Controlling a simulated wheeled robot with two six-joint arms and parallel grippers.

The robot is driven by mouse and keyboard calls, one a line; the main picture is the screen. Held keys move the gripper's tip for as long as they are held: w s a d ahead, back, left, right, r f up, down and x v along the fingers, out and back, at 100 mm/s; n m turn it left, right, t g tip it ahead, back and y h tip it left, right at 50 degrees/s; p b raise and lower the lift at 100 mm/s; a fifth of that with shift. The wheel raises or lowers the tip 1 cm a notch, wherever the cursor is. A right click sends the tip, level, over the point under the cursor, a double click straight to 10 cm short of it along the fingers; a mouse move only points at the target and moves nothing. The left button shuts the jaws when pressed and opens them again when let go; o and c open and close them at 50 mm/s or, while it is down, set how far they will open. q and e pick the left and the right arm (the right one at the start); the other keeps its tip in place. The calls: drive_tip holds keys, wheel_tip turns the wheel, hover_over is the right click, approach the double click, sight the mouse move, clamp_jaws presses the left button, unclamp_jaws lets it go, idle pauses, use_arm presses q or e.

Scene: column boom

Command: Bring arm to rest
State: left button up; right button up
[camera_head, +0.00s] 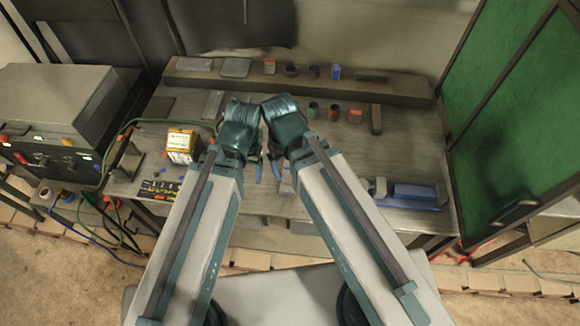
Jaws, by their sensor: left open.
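My two arms reach forward over the workbench (408,165), and their teal wrists come close together near the middle. My left gripper (266,170) hangs below the wrists with its blue-tipped fingers apart. I see nothing between its fingers. My right arm (350,215) comes in from the lower right. Its wrist (286,118) is bent beside the left one, and its gripper is hidden behind its own links.
A yellow-and-white box (182,146) stands on the bench left of my left arm. A blue tool (413,194) lies right of my right arm. Small parts line the rear ledge (215,81). A grey machine (55,118) stands left; a green framed screen (515,115) stands right.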

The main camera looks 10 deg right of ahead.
drive_tip(key=shift+s+a, duration=0.1)
drive_tip(key=shift+s, duration=0.2)
wheel_tip(320, 180, down, 5)
drive_tip(key=b, duration=0.5)
idle(0.8)
